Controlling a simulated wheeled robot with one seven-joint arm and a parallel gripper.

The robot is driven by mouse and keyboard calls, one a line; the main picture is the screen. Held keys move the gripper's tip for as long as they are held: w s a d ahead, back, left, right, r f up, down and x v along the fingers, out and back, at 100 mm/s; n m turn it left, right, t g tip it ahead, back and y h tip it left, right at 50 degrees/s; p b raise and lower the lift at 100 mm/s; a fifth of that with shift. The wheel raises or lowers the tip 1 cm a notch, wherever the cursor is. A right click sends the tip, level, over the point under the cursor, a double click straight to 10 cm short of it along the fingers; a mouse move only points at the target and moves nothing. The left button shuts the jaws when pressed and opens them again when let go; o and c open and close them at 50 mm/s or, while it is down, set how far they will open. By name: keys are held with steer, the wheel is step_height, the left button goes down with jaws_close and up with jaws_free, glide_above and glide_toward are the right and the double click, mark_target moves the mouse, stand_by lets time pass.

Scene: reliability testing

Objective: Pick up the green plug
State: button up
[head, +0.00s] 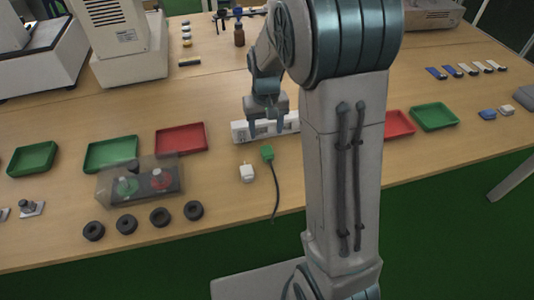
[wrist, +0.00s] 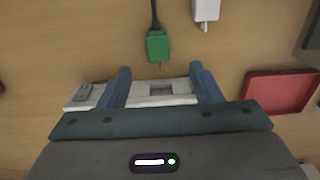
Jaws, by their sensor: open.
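The green plug (head: 267,153) lies on the wooden table with its dark cable running toward the front edge. In the wrist view the plug (wrist: 158,45) sits beyond my fingertips, with its prongs pointing toward my gripper. My gripper (head: 266,128) is open and empty above the white power strip (head: 239,131), just behind the plug. In the wrist view my gripper's two fingers (wrist: 160,82) stand apart on either side of part of the strip (wrist: 178,100). My arm hides part of the strip in the head view.
A white plug or adapter (head: 247,173) lies close beside the green plug. A red tray (head: 181,138), a green tray (head: 111,154) and a clear-covered box with buttons (head: 140,181) are to the left. Several black rings (head: 126,224) lie near the front edge.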

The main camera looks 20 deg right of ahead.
glide_above(267, 150)
steer(key=f, duration=0.5)
steer(key=shift+s+a, duration=0.2)
steer(key=shift+s, duration=0.15)
steer(key=shift+w+d+f, duration=0.1)
steer(key=shift+f, duration=1)
steer(key=shift+w+d+f, duration=0.1)
steer(key=shift+f, duration=1)
steer(key=c, duration=1.1)
steer(key=shift+c, duration=0.2)
steer(key=shift+r, duration=0.45)
steer(key=r, duration=0.4)
steer(key=shift+s+d, duration=0.3)
steer(key=shift+s, duration=0.05)
steer(key=s+d+r, duration=0.6)
steer(key=s+d, duration=0.1)
steer(key=s, duration=0.1)
